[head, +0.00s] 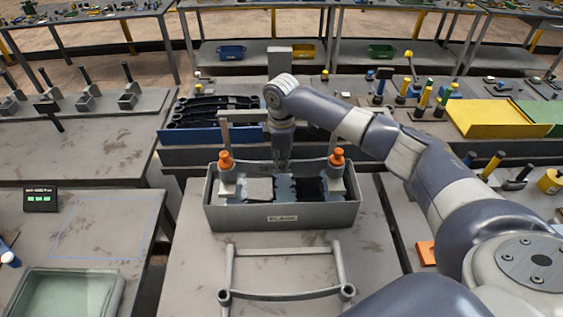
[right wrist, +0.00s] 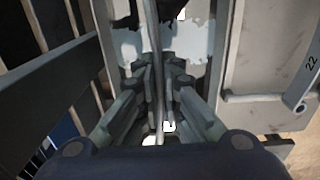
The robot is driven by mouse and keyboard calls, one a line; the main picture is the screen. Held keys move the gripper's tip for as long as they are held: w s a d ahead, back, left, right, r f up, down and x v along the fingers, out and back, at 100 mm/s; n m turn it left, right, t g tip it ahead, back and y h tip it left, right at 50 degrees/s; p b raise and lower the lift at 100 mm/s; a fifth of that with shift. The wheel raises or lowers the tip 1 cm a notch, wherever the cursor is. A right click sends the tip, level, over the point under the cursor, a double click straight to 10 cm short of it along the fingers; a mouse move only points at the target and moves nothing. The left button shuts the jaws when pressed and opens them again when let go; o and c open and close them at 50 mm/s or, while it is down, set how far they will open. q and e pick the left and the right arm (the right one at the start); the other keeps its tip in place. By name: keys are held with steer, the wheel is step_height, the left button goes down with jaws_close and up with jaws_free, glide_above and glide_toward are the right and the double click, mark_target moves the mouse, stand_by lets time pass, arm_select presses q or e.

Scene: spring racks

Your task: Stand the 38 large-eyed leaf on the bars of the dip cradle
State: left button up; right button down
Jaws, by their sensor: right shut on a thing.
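My right gripper (head: 283,164) points down over a grey box (head: 285,216) marked "BLACK". In the right wrist view its fingers (right wrist: 156,88) are shut on the edge of a thin grey leaf (right wrist: 155,45). In the head view this curved leaf (head: 312,162) spans the box between two grey posts with orange knobs (head: 225,159) (head: 337,156). A marking, apparently 38, shows beside the fingers. The posts appear to belong to the dip cradle. The cradle's bars and whether the leaf touches them I cannot tell. My left gripper is out of view.
A grey stand (head: 229,265) in front bears a curved leaf with end eyes (head: 285,295); 22 shows on a leaf (right wrist: 305,75) in the wrist view. Dark leaves lie in a blue rack (head: 208,135) behind left. A green-grey tray (head: 62,270) is front left.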

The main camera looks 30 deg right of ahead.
steer(key=shift+w+f, duration=0.15)
steer(key=shift+f, duration=0.05)
stand_by(0.5)
steer(key=c, duration=1.7)
jaws_free()
steer(key=shift+s, duration=0.2)
steer(key=shift+o, duration=0.3)
steer(key=shift+s+f, duration=0.15)
steer(key=shift+f, duration=0.1)
steer(key=o, duration=0.4)
steer(key=shift+o, duration=0.2)
steer(key=shift+r, duration=0.1)
steer(key=shift+r+p, duration=0.6)
steer(key=shift+r, duration=2.95)
